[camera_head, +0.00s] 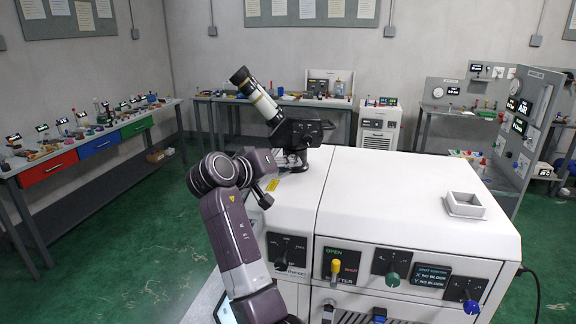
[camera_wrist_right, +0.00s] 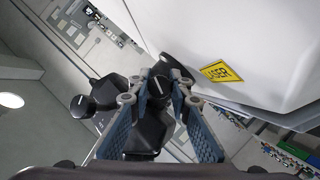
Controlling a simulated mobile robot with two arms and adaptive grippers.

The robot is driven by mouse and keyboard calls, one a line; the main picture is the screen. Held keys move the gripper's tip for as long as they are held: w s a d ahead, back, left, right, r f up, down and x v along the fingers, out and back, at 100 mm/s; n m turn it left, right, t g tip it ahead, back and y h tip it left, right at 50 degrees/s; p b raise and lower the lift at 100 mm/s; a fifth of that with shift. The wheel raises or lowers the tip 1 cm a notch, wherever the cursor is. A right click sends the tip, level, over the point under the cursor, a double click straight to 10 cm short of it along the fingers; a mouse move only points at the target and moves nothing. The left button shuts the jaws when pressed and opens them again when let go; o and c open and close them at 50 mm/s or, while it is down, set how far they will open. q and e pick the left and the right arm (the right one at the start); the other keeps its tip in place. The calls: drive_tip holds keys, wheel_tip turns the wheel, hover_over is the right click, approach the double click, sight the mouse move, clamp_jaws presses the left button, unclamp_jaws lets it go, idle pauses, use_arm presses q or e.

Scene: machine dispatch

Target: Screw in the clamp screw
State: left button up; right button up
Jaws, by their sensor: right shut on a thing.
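In the wrist view, a black round-headed knob, apparently the clamp screw (camera_wrist_right: 157,89), sits between the two blue-padded fingers of my right gripper (camera_wrist_right: 160,82). The gripper is shut on it. In the head view, my right gripper (camera_head: 271,184) is at the left side of the white machine (camera_head: 402,195), below the black mount of the tilted eyepiece tube (camera_head: 258,99). The screw's threaded end is hidden, so I cannot tell how deep it sits. My left gripper is not in view.
A yellow laser label (camera_wrist_right: 222,72) is on the white housing close beside the fingers. Another black knob (camera_wrist_right: 107,91) is left of them. A small square tray (camera_head: 464,206) lies on the machine top. Knobs and a yellow shutter lever (camera_head: 335,270) are on its front.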

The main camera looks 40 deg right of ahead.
clamp_jaws()
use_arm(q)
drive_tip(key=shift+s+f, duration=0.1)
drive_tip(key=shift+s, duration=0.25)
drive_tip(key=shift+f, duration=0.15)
use_arm(e)
drive_tip(key=shift+m+t+y+b, duration=0.4)
drive_tip(key=shift+m+y+b, duration=0.2)
drive_tip(key=shift+m+b, duration=0.4)
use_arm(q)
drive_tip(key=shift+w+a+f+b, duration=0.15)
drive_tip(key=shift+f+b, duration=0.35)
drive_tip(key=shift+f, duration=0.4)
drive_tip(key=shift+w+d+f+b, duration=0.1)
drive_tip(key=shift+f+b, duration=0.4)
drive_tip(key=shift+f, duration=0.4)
use_arm(e)
drive_tip(key=shift+m+t+y, duration=0.7)
drive_tip(key=shift+m+y, duration=0.2)
drive_tip(key=shift+m, duration=0.4)
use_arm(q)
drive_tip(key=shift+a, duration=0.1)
use_arm(e)
drive_tip(key=o, duration=1)
unclamp_jaws()
